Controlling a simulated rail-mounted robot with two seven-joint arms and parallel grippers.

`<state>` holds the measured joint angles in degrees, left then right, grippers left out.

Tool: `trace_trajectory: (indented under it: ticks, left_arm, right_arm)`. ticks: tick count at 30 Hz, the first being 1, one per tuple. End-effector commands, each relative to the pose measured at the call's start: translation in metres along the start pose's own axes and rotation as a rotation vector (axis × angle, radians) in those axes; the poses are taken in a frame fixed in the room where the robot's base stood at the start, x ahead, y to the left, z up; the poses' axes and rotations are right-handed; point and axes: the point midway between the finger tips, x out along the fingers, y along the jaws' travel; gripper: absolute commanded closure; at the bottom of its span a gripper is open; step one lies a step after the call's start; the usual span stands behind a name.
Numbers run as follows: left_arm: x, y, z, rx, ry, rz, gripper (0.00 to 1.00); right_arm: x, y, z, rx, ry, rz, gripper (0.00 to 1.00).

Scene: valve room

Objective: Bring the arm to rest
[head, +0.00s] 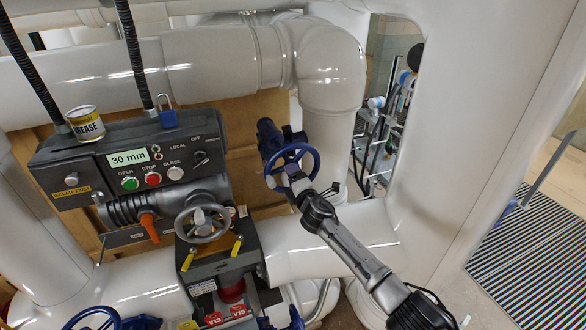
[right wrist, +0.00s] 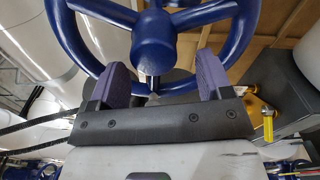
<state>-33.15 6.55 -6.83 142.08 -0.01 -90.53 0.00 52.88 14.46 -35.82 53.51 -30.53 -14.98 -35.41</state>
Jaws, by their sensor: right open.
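My right arm (head: 345,245) reaches up from the lower right in the head view. Its gripper (head: 296,180) is at the lower part of a blue handwheel (head: 313,158) on a dark blue valve (head: 270,137). In the right wrist view, the two purple fingers of the gripper (right wrist: 164,80) stand wide apart and hold nothing between them. The blue wheel (right wrist: 155,38), with its hub and spokes, is just beyond the fingertips and overlaps them in the picture. I cannot tell whether the fingers touch the rim. My left gripper is not in view.
A control box (head: 130,160) with a padlock (head: 167,112) and a grease can (head: 86,123) is at left. A grey handwheel (head: 202,222) with yellow handles is below it. Large white pipes (head: 330,65) surround the valve. Open floor grating (head: 530,255) lies at right.

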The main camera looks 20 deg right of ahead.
Motion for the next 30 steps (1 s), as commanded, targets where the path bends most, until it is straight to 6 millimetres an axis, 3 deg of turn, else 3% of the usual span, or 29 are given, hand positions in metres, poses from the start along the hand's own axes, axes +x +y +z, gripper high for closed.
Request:
trace_trajectory:
  ticks: [1,9,25,30]
  left_arm:
    - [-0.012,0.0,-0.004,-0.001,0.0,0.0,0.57]
    - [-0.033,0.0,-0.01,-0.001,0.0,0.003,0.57]
    - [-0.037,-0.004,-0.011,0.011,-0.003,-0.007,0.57]
    - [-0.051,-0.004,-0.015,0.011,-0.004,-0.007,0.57]
  right_arm:
    - [-0.006,0.005,0.004,0.0,-0.002,-0.001,0.28]
    - [-0.034,0.005,0.005,0.004,-0.006,0.0,0.28]
    - [-0.043,0.004,0.006,0.005,-0.01,0.001,0.28]
    - [-0.06,0.006,0.007,0.006,-0.009,0.0,0.28]
